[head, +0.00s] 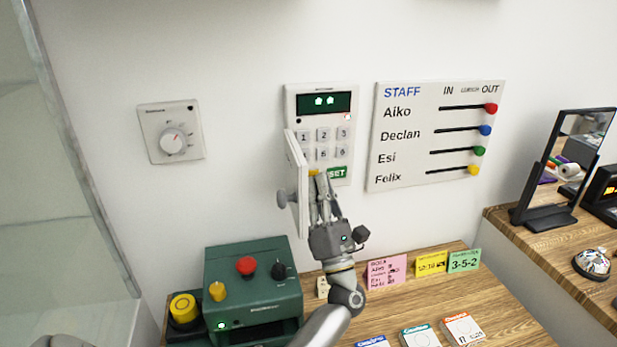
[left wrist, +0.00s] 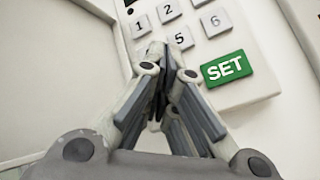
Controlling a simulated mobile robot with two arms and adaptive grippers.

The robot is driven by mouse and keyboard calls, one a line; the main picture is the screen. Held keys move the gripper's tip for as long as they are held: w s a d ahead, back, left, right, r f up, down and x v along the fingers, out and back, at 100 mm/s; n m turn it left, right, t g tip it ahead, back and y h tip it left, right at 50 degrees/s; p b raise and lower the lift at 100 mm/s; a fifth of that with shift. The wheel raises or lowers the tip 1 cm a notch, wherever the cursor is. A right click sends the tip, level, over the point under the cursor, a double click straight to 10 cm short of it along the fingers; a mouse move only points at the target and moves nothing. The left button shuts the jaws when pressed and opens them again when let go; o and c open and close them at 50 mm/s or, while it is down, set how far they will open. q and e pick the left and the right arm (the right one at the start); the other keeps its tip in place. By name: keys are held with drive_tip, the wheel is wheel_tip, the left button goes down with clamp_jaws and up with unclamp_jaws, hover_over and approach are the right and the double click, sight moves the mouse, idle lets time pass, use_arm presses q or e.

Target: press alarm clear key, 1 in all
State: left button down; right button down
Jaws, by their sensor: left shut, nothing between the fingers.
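The white alarm keypad (head: 291,101) hangs on the wall; it also shows in the left wrist view (left wrist: 245,95). The green SET key (head: 337,172) is visible, also in the left wrist view (left wrist: 226,68). A sliver of a yellow key (head: 313,172) shows behind my fingertips; its label is hidden. My left gripper (head: 318,178) is shut and empty, tips at the lower keys, left of SET; I cannot tell whether they touch.
A dial (head: 173,138) is on the wall at left, a staff board (head: 440,135) at right. A green box with knobs (head: 250,262) and sticky notes (head: 387,272) stand on the wooden counter below. A mirror (head: 570,165) and a bell (head: 592,264) are at far right.

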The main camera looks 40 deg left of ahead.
idle(0.8)
use_arm(q)
drive_tip(key=shift+w+a+b, duration=0.3)
drive_tip(key=shift+b, duration=0.1)
drive_tip(key=shift+w+a+b, duration=0.2)
drive_tip(key=shift+a+b, duration=0.1)
idle(0.6)
idle(0.3)
drive_tip(key=shift+s+d, duration=0.55)
drive_tip(key=shift+d, duration=0.1)
drive_tip(key=shift+s+d, duration=1.6)
drive_tip(key=shift+d, duration=0.3)
